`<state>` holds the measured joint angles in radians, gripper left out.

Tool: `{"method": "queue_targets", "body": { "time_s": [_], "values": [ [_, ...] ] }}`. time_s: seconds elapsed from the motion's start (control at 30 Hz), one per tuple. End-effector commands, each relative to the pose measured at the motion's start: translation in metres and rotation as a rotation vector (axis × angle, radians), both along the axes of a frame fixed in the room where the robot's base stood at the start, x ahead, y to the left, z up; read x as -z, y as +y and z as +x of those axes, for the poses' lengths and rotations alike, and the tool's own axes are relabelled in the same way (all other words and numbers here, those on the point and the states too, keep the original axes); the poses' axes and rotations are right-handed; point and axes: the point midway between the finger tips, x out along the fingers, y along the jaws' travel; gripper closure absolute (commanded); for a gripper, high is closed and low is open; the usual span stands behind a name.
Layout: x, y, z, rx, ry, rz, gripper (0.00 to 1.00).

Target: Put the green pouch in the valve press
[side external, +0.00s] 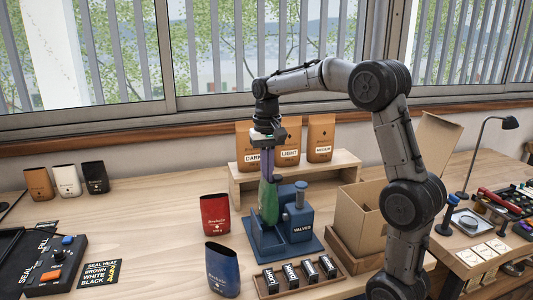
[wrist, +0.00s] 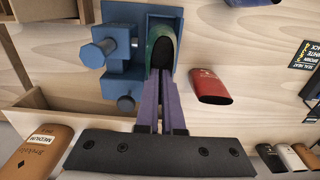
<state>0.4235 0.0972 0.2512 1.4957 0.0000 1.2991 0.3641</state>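The green pouch (side external: 268,204) stands roughly upright at the left part of the blue valve press (side external: 299,228), which is labelled VALVES. In the wrist view the pouch (wrist: 160,47) shows its dark end within the blue frame of the press (wrist: 120,68). My gripper (side external: 267,178) points straight down above the press. Its purple fingers (wrist: 160,75) are close together and shut on the top edge of the pouch. The pouch's lower end is partly hidden, so I cannot tell whether it rests on the press's base.
A red pouch (side external: 215,214) and a blue pouch (side external: 222,269) stand left of the press. A tray of black labelled pieces (side external: 272,283) lies in front. An open cardboard box (side external: 361,211) is at right. A wooden shelf (side external: 244,175) with kraft bags is behind. The table's left middle is clear.

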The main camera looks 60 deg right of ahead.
Motion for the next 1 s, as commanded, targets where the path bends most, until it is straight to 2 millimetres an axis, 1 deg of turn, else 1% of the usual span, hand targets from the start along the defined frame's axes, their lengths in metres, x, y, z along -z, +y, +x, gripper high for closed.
{"method": "queue_targets", "body": {
  "time_s": [0.1,0.2,0.47,0.8,1.0],
  "values": [
    [0.022,0.0,-0.001,-0.001,0.003,0.001,1.0],
    [0.032,0.0,0.0,-0.002,0.0,0.0,1.0],
    [0.048,0.0,0.0,-0.002,0.0,0.0,1.0],
    [0.075,0.0,0.0,-0.002,0.0,0.0,1.0],
    [0.084,0.0,0.0,-0.002,0.0,0.0,1.0]
  ]
}}
